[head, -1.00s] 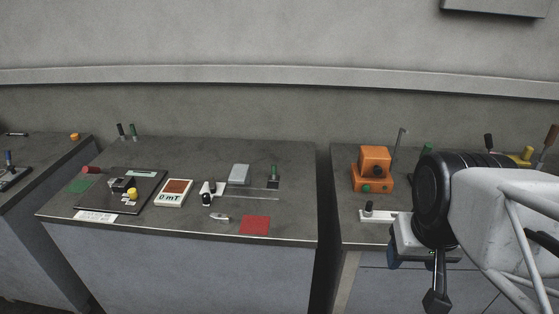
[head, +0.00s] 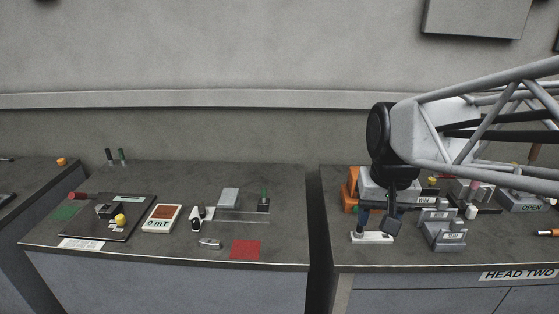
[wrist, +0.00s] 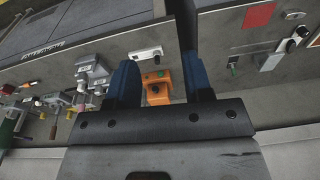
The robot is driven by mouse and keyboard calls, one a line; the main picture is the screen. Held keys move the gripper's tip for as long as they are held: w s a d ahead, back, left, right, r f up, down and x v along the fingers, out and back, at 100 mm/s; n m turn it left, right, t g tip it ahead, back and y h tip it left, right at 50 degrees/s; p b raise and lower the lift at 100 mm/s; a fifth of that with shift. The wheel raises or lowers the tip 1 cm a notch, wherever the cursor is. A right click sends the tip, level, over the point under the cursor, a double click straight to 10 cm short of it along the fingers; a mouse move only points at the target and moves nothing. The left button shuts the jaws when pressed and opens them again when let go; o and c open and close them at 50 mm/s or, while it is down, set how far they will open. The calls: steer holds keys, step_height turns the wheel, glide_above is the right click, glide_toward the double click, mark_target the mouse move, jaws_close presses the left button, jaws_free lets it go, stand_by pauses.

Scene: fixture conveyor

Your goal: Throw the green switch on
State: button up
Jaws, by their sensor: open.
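A green-handled upright switch (head: 264,196) stands on a small dark base near the right of the middle table; the wrist view also shows a green handle (wrist: 234,61). Its on or off position is too small to tell. Another green-topped handle (head: 122,155) stands beside a black one at the back left; I cannot tell which is the task's switch. My gripper (head: 378,221) is open and empty over the right table, well right of both. In the wrist view, its blue fingers (wrist: 160,78) are spread, with the orange box between them in the picture.
The orange box (head: 351,190) is partly hidden by my arm. Grey blocks (head: 446,236) stand to the right. A gap separates the tables. A red square (head: 245,250) lies at the middle table's front.

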steer(key=w+a+g, duration=0.1)
steer(key=w+a, duration=0.3)
steer(key=w, duration=1)
steer(key=m+g, duration=0.2)
steer(key=g, duration=0.3)
glide_above(264, 192)
steer(key=w, duration=0.4)
step_height(264, 192, down, 21)
steer(key=shift+s+a+f, duration=0.1)
steer(key=shift+f, duration=0.1)
steer(key=shift+f, duration=0.15)
steer(key=shift+x, duration=3.75)
steer(key=shift+c, duration=0.3)
